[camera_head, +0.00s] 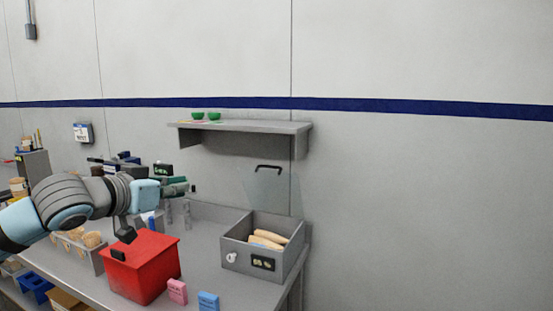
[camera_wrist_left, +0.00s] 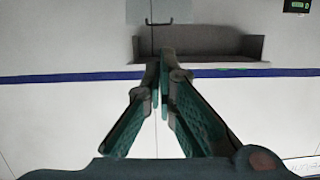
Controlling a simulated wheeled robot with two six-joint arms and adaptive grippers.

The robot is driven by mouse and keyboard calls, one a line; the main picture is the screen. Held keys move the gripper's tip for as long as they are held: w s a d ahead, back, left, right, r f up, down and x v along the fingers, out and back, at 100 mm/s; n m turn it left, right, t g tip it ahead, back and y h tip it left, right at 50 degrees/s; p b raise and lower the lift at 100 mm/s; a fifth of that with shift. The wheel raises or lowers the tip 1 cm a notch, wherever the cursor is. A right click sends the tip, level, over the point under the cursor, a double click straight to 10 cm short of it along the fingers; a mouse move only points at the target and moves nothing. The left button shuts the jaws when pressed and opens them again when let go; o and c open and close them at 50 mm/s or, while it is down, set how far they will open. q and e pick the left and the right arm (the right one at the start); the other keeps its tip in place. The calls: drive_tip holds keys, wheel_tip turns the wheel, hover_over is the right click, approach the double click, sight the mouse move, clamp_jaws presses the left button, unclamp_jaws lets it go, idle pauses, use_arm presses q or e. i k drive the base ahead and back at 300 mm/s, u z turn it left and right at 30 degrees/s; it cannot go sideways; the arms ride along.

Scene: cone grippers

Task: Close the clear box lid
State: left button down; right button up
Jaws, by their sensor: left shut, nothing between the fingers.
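A grey box (camera_head: 232,252) stands on the right part of the table, with tan rolled items (camera_head: 268,238) inside. Its clear lid (camera_head: 283,190) stands up open at the back, with a dark handle near its top edge. In the left wrist view a dark handle (camera_wrist_left: 160,23) shows at the top. My left gripper (camera_head: 190,188) is shut and empty, to the left of the lid and apart from it. Its closed green fingers show in the left wrist view (camera_wrist_left: 163,85). My right gripper is not in view.
A red bin (camera_head: 150,270) stands on the table (camera_head: 205,278) below my left arm. A pink block (camera_head: 177,291) and a blue block (camera_head: 208,301) lie near the front edge. A wall shelf (camera_head: 250,127) with green bowls (camera_head: 197,115) hangs above and behind the box.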

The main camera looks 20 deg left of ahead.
sight(257, 168)
drive_tip(key=u, duration=0.05)
drive_tip(key=i, duration=1.35)
